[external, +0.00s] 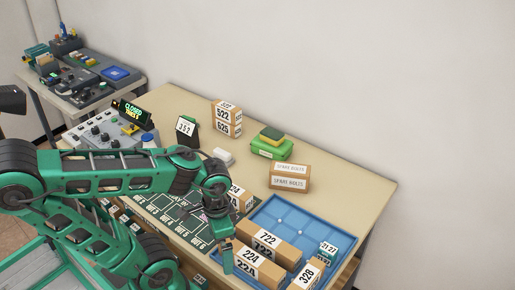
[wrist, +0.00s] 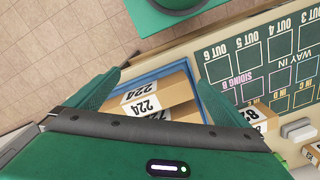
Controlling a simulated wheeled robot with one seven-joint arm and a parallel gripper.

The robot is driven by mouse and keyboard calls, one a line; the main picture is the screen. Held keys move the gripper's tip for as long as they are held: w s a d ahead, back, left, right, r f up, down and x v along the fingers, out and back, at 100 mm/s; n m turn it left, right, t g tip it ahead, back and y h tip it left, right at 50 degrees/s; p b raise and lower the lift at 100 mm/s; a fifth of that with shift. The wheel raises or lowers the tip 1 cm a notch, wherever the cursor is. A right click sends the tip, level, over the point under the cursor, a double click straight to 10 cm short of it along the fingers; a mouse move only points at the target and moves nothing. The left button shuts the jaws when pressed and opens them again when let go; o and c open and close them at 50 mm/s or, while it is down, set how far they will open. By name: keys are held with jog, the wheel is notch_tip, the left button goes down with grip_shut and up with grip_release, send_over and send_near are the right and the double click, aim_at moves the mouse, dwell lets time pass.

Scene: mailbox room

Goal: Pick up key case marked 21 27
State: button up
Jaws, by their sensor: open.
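The key case marked 21 27 (external: 327,250) is a small teal box with a white label. It sits in the right part of the blue tray (external: 292,216) in the external view. It does not show in the wrist view. My gripper (external: 228,264) is above the tray's front left edge, to the left of the case and apart from it. In the wrist view my gripper (wrist: 156,96) has its two green fingers wide apart, with nothing held. The box marked 224 (wrist: 150,100) shows beyond and between the fingers.
The tray also holds boxes marked 722 (external: 268,240), 224 (external: 262,264) and 328 (external: 307,275), close around the case. A spare bolts box (external: 289,178) stands behind the tray. A dark marked board (external: 178,215) lies left of it. The table's back right is clear.

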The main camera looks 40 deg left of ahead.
jog(key=shift+w, duration=0.15)
jog(key=c, duration=0.8)
jog(key=shift+w+f, duration=0.25)
jog(key=shift+w, duration=0.35)
jog(key=c, duration=0.4)
jog(key=shift+s, duration=0.1)
